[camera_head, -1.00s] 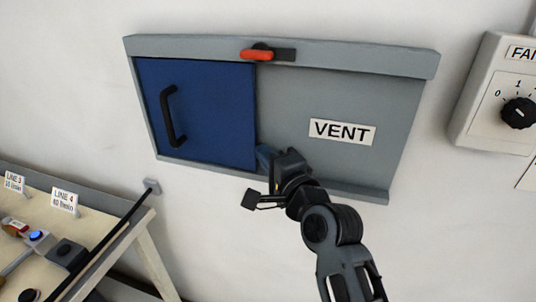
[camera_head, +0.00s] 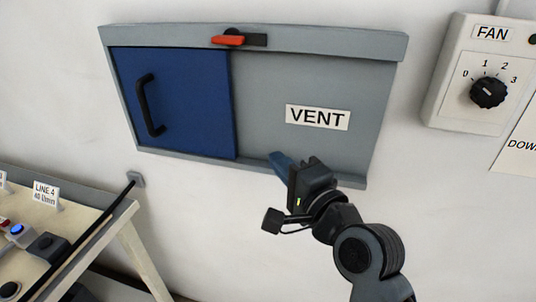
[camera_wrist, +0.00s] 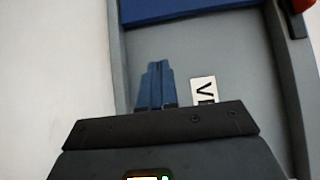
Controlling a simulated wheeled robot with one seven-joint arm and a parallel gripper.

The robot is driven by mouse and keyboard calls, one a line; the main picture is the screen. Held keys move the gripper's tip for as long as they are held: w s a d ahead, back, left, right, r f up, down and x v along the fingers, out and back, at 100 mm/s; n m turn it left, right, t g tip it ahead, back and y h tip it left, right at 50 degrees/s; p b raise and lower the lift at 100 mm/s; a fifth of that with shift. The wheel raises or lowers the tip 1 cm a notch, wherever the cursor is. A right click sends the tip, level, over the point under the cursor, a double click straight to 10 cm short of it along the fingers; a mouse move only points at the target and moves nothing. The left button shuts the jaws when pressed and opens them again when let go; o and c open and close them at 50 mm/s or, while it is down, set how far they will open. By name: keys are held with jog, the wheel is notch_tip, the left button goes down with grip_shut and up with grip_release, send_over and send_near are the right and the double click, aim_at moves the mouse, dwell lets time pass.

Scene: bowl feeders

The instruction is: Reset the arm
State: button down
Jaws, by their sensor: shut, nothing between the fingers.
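My gripper (camera_head: 279,160) is in front of the lower edge of the grey vent panel (camera_head: 270,95), below the VENT label (camera_head: 318,117). Its blue fingers are together and hold nothing. In the wrist view the shut fingers (camera_wrist: 155,85) point toward the panel, left of the partly hidden label (camera_wrist: 204,90). My arm reaches up from the bottom right in the head view.
A blue sliding door (camera_head: 185,105) with a black handle (camera_head: 148,104) covers the panel's left part. A red lever (camera_head: 229,40) sits on the top rail. A fan control box (camera_head: 470,85) is at right. A bench (camera_head: 120,205) stands at lower left. The wall between is clear.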

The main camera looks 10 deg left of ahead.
jog(key=s+d+f+n+t+h, duration=0.1)
jog(key=s+d+f+h, duration=0.3)
jog(key=s+d+f, duration=0.45)
jog(key=s+d+f+n+t+h, duration=0.1)
jog(key=s+d+f+h, duration=0.4)
jog(key=s+d, duration=0.65)
jog(key=s+d+r+n+h, duration=0.1)
jog(key=s+d+r+n, duration=0.1)
jog(key=s, duration=0.9)
jog(key=s+d+r+n+h, duration=0.2)
jog(key=s+d+n, duration=0.3)
jog(key=s, duration=0.7)
jog(key=shift+d, duration=1.1)
jog(key=shift+s, duration=0.1)
